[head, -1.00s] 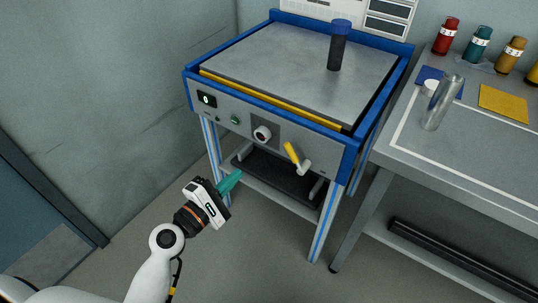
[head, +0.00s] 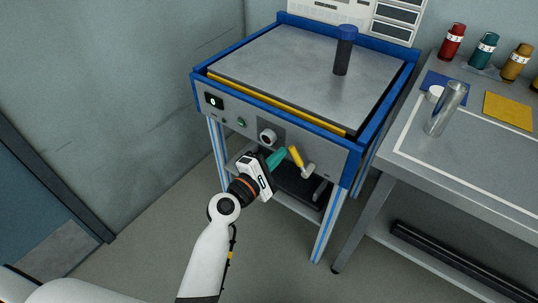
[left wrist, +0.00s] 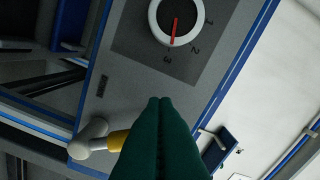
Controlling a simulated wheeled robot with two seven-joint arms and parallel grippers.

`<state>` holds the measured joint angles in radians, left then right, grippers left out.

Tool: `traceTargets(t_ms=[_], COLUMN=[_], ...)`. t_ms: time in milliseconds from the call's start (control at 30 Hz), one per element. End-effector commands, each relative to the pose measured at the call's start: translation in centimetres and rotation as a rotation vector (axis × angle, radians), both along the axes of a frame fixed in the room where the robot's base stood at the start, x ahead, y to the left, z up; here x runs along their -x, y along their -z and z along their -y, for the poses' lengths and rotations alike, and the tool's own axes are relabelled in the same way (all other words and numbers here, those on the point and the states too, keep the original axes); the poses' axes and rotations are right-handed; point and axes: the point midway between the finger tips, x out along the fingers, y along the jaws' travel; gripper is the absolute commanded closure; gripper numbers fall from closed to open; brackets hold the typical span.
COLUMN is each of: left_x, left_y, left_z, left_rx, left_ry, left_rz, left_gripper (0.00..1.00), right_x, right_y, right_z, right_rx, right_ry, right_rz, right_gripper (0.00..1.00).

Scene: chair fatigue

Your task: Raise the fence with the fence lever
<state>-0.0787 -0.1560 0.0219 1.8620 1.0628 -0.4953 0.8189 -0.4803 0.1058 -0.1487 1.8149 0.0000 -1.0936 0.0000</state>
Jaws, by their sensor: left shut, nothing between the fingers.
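The fence lever (head: 297,157) has a yellow grip and a grey-white hub on the front panel of the blue-framed machine. In the head view its grip points up and to the left. The yellow fence (head: 275,104) is a bar along the front edge of the machine's grey top. My left gripper (head: 283,152) has green fingers, shut and empty, just left of the lever's grip. In the left wrist view the shut fingers (left wrist: 160,110) hide part of the yellow grip (left wrist: 117,140). I cannot tell whether they touch it. My right gripper is not in view.
A round dial (head: 267,137) with a red pointer is on the panel left of the lever; a green button (head: 241,122) is farther left. A dark cylinder with a blue cap (head: 344,52) stands on the machine top. A workbench (head: 470,165) stands at the right.

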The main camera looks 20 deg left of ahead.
Motion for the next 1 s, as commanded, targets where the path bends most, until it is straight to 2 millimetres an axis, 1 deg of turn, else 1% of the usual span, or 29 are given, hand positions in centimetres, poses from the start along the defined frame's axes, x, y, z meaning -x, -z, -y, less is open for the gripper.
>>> traceTargets(t_ms=[500,633,867,1000], left_x=[0.1,0.1,0.1,0.2], left_y=[-0.3,-0.4,-0.7,-0.8], left_z=[0.2,0.3,0.5,0.6], left_rx=[-0.021,-0.049,-0.08,-0.101], left_ry=[0.001,0.0,0.001,0.002], left_rz=[0.008,0.018,0.03,0.038], left_gripper=[1.0,1.0,1.0,1.0], right_x=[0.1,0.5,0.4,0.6], right_y=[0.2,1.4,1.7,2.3], right_z=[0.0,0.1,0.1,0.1], right_rx=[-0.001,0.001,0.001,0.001], right_ry=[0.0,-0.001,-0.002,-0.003], right_rz=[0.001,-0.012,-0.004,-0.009], right_gripper=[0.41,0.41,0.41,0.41])
